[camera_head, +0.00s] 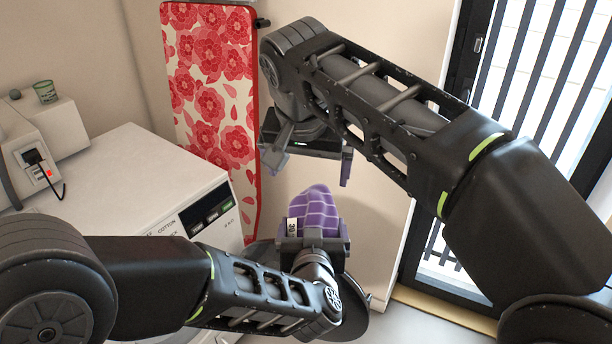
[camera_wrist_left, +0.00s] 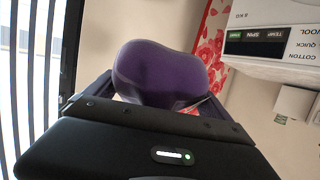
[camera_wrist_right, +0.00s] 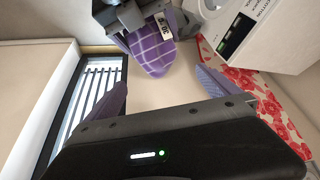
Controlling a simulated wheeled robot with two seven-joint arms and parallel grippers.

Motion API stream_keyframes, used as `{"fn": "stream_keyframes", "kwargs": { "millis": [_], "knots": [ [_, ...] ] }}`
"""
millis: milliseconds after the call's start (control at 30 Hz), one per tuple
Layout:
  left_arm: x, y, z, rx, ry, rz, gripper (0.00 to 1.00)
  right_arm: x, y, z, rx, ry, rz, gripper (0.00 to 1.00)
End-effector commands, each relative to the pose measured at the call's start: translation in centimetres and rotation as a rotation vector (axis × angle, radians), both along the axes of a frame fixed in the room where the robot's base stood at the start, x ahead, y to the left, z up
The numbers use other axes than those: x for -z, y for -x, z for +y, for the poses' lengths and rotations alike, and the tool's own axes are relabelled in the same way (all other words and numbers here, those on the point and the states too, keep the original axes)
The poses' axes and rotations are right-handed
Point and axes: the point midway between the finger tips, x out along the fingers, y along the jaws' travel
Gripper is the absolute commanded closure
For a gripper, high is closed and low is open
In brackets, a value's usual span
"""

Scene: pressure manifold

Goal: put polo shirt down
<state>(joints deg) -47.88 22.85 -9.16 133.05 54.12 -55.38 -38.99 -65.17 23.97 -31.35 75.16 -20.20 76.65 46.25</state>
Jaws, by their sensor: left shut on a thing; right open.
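The polo shirt (camera_head: 315,208) is a purple folded or bunched bundle with pale checked lines and a small white label. My left gripper (camera_head: 313,236) is shut on its lower end and holds it up in the air, in front of the wall. The shirt also fills the middle of the left wrist view (camera_wrist_left: 160,72) and shows at the top of the right wrist view (camera_wrist_right: 152,50). My right gripper (camera_head: 310,163) is open and empty, above the shirt and apart from it. The part of the shirt between the left fingers is hidden.
A red floral ironing board (camera_head: 210,85) leans at the wall. A barred glass door (camera_head: 535,90) is at the right.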

Motion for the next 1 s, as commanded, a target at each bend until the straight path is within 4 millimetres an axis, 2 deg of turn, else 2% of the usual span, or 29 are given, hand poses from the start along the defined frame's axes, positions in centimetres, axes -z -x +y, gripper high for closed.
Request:
{"fn": "stream_keyframes", "kwargs": {
  "millis": [33,167,633,867,1000],
  "knots": [
    [-0.1,0.0,0.0,0.000,0.000,-0.001,0.56,0.1,0.9,0.2,0.019,0.010,0.020,0.00],
    [-0.1,0.0,0.0,0.000,0.000,-0.001,0.56,0.3,1.9,0.3,0.052,0.023,0.043,0.00],
    [-0.1,0.0,0.0,0.000,0.000,-0.001,0.56,0.9,1.7,0.1,0.055,0.024,0.046,0.00],
    [-0.1,0.0,0.0,0.000,0.000,-0.001,0.56,2.9,0.9,-0.1,0.055,0.024,0.049,0.00],
    [-0.1,0.0,0.0,0.000,0.000,-0.001,0.56,5.2,0.0,-0.2,0.052,0.026,0.047,0.00]
  ]
}}
